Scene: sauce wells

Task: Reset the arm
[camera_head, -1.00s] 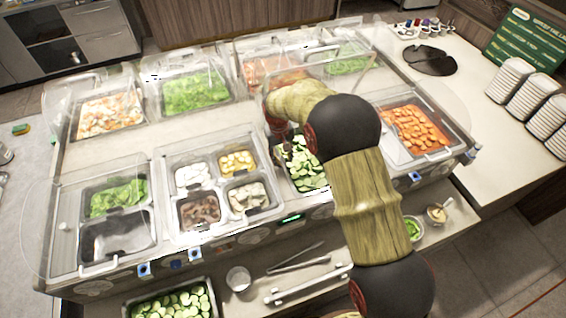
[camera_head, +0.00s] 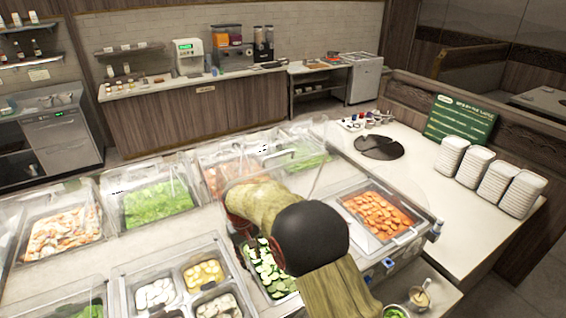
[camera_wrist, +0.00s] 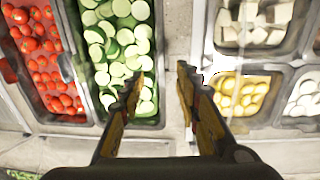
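My gripper (camera_wrist: 158,95) shows in the wrist view with its two fingers apart and nothing between them. It hangs over the counter, above the strip between the cucumber pan (camera_wrist: 118,50) and the wells with white and yellow pieces (camera_wrist: 243,95). In the head view my arm reaches over the salad bar beside the cucumber pan (camera_head: 266,268).
Clear guards stand over the salad bar. The lettuce pan (camera_head: 158,205), shrimp-like pan (camera_head: 62,232) and carrot pan (camera_head: 376,214) surround the arm. Stacked white bowls (camera_head: 480,175) and a green sign (camera_head: 460,120) stand on the right counter. Tomatoes (camera_wrist: 42,60) lie left of the cucumbers.

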